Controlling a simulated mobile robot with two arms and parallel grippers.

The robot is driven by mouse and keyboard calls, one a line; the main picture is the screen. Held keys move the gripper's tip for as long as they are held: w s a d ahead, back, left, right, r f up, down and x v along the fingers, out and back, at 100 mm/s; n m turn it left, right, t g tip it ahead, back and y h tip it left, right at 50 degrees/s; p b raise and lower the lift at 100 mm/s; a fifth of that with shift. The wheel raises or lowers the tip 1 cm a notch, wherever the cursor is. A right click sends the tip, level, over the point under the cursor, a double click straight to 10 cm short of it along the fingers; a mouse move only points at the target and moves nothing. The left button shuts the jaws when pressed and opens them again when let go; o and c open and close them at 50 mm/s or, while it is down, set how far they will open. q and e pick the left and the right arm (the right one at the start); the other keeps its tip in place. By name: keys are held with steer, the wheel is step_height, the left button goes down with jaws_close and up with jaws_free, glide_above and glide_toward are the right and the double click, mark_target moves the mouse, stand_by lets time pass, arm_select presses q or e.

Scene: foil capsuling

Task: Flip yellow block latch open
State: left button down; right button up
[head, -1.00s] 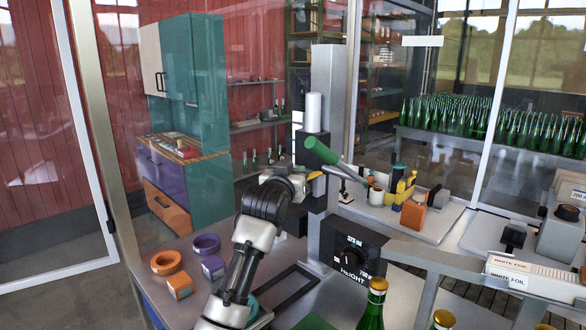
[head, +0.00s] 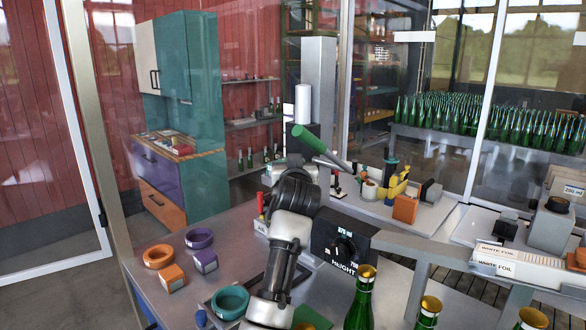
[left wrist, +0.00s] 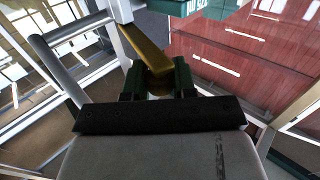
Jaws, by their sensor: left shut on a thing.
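In the left wrist view, the dark green fingers of my left gripper (left wrist: 158,82) are shut on a yellow-brown latch piece (left wrist: 147,50). My right gripper is not in view.
A green-handled lever (head: 318,145) angles beside the wrist. The black height box (head: 343,245) is close right of my arm. A red-handled toggle (head: 261,208), a teal ring (head: 230,301), and orange and purple rings and blocks lie left. Green bottles (head: 360,300) stand in front.

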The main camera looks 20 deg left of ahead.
arm_select(q)
steer(key=c, duration=0.9)
jaws_free()
steer(key=shift+d, duration=0.1)
steer(key=shift+s, duration=0.2)
steer(key=b+v, duration=0.4)
steer(key=v, duration=0.6)
steer(key=shift+s+d, duration=0.2)
